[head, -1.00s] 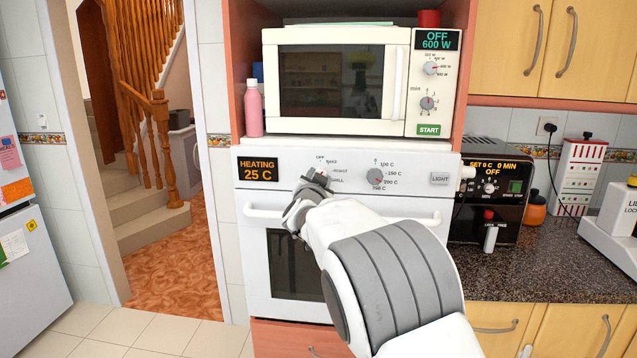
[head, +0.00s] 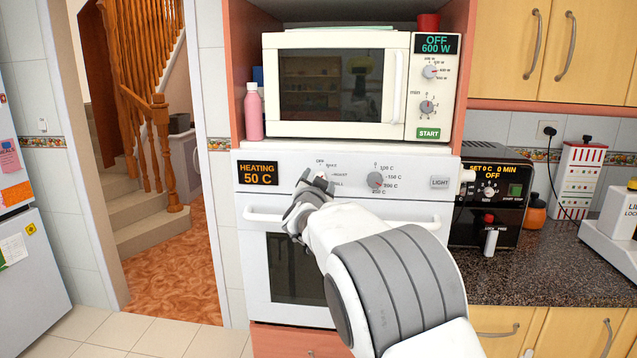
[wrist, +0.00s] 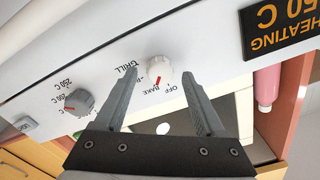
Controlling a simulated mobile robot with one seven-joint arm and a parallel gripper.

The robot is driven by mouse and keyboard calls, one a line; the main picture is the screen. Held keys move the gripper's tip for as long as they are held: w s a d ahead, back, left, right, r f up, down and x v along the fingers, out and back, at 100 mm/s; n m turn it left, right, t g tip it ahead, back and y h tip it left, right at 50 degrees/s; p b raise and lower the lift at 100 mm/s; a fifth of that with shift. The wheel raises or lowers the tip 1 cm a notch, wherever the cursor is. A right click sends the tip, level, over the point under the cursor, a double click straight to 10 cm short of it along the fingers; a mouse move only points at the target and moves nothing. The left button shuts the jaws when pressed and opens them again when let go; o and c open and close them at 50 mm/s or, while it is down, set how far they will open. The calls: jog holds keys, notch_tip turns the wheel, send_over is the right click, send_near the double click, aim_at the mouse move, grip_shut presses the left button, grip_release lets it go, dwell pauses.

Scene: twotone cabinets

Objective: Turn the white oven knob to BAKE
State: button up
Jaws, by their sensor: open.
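The white oven knob (wrist: 161,68) shows in the wrist view, with its red mark pointing toward the BAKE label (wrist: 152,87). OFF lies to one side of BAKE; GRILL and a partly hidden label lie to the other. My gripper (wrist: 158,73) is open, with one finger on each side of the knob and a visible gap to each. In the head view my gripper (head: 320,183) is at the oven panel and covers most of the knob. The oven display (head: 258,173) reads HEATING 50 C.
A grey temperature knob (head: 376,180) is right of my gripper, then a LIGHT button (head: 440,182). The oven's handle (head: 262,216) runs below the panel. A microwave (head: 340,84) and a pink bottle (head: 253,112) stand above the oven.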

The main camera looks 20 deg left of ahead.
jog(key=b+v, duration=0.1)
jog(key=v, duration=1.6)
jog(key=shift+s+b, duration=0.2)
jog(key=shift+b, duration=0.2)
jog(key=s+d+r+n+g+y+p, duration=0.1)
jog(key=s+d+n+g, duration=0.15)
jog(key=d, duration=0.65)
jog(key=s+d+r+n+g+p, duration=0.1)
jog(key=s+d+g, duration=0.2)
jog(key=d, duration=0.6)
jog(key=s+d+f+g+h, duration=0.2)
jog(key=s+d+f+g, duration=0.1)
jog(key=s+d, duration=0.7)
jog(key=s+d+f+g+h+p, duration=0.1)
jog(key=s+d+f+g+h, duration=0.2)
jog(key=s+d+f, duration=0.3)
jog(key=s+d, duration=0.4)
jog(key=s, duration=0.2)
jog(key=shift+d, duration=0.35)
